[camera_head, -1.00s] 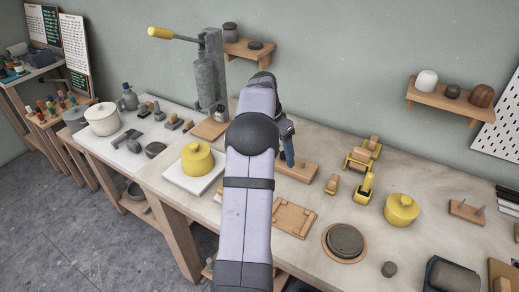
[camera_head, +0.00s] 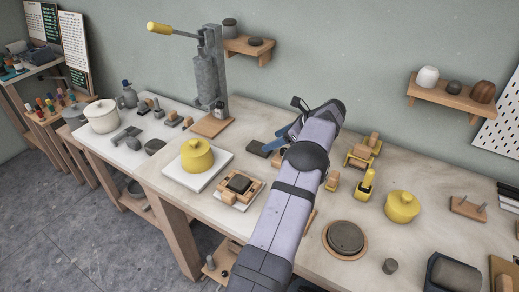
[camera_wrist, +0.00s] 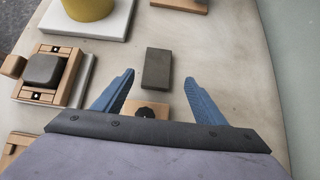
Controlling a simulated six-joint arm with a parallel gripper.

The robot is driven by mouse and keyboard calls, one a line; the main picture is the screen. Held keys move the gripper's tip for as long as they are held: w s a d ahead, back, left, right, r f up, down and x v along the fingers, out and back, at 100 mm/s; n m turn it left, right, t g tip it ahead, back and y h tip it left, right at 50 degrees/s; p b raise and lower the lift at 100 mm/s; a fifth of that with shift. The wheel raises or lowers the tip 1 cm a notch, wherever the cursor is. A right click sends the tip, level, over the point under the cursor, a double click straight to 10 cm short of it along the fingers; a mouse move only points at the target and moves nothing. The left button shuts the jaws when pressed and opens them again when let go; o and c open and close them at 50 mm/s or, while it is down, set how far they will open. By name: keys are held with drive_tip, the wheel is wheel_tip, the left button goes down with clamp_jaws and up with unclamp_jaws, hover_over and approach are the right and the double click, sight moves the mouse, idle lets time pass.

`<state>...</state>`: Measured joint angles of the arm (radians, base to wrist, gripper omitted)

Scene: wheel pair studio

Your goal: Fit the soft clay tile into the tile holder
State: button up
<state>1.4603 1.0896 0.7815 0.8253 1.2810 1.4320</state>
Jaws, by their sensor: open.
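A dark grey rectangular block (camera_head: 257,148) lies flat on the table; the wrist view shows it (camera_wrist: 157,68) ahead of my fingers. A wooden frame (camera_head: 227,197) holds a square dark grey pad with rounded edges (camera_head: 239,184). In the wrist view this frame (camera_wrist: 47,97) and pad (camera_wrist: 44,70) are at the left. I cannot tell whether the block or the pad is the clay tile; the frame looks like the tile holder. My gripper (camera_head: 284,132) is open and empty; in the wrist view its blue fingers (camera_wrist: 159,80) are spread apart, with nothing between them held.
A yellow lidded pot (camera_head: 197,156) stands on a white slab (camera_head: 181,178) beside the frame. A wooden piece with a black knob (camera_wrist: 145,113) shows between my finger bases. Yellow-and-wood tools (camera_head: 360,157) stand right of my arm. Bare table lies right of the block.

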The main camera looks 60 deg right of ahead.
sight(259, 146)
drive_tip(key=shift+a+p+x, duration=0.15)
drive_tip(key=shift+p+x, duration=0.55)
drive_tip(key=shift+x, duration=1)
drive_tip(key=shift+a+p+x, duration=0.15)
drive_tip(key=shift+p+x, duration=0.5)
drive_tip(key=shift+x, duration=1.05)
drive_tip(key=shift+w+r, duration=0.1)
drive_tip(key=c, duration=1.4)
drive_tip(key=shift+r, duration=0.1)
wheel_tip(259, 146, up, 10)
drive_tip(key=b, duration=0.2)
